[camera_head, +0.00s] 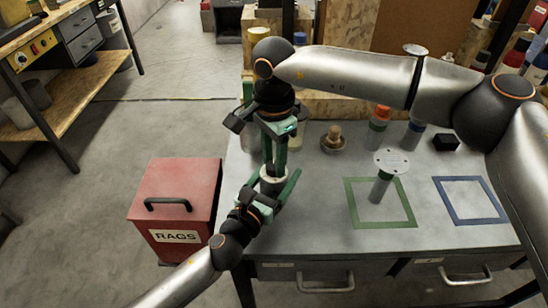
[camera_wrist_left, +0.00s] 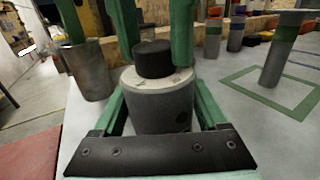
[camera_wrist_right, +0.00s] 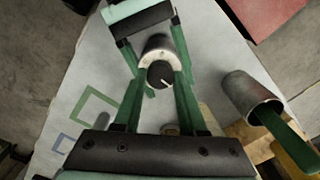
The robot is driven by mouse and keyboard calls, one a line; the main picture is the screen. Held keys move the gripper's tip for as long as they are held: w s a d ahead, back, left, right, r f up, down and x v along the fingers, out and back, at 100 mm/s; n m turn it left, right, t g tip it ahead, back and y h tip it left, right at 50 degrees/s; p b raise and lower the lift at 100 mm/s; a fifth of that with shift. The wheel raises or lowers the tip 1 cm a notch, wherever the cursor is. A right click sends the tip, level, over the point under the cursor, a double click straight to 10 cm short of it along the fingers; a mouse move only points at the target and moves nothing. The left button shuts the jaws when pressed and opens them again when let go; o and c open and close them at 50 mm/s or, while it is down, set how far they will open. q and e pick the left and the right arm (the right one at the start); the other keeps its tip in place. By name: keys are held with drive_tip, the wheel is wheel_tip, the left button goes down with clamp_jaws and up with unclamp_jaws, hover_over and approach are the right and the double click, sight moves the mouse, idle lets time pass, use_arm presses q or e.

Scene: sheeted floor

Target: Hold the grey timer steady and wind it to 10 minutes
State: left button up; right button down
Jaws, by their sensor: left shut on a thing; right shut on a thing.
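The grey timer (camera_head: 271,186) stands upright at the table's left front; its grey body (camera_wrist_left: 165,108) and black knob (camera_wrist_left: 153,58) show in the left wrist view. My left gripper (camera_head: 274,188) is shut around the body, one finger on each side. My right gripper (camera_head: 274,168) comes down from above and is shut on the knob, with its green fingers on both sides. In the right wrist view the knob (camera_wrist_right: 160,74) carries a white pointer mark. I cannot read any minute marks on the dial.
A red RAGS bin (camera_head: 172,205) stands left of the table. Bottles and a metal cup (camera_wrist_right: 243,92) stand farther back.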

sight(274, 165)
drive_tip(key=m, duration=0.5)
drive_tip(key=shift+m, duration=0.3)
drive_tip(key=m, duration=0.5)
drive_tip(key=shift+m, duration=0.3)
drive_tip(key=shift+c, duration=2.2)
unclamp_jaws()
wheel_tip(274, 165, up, 12)
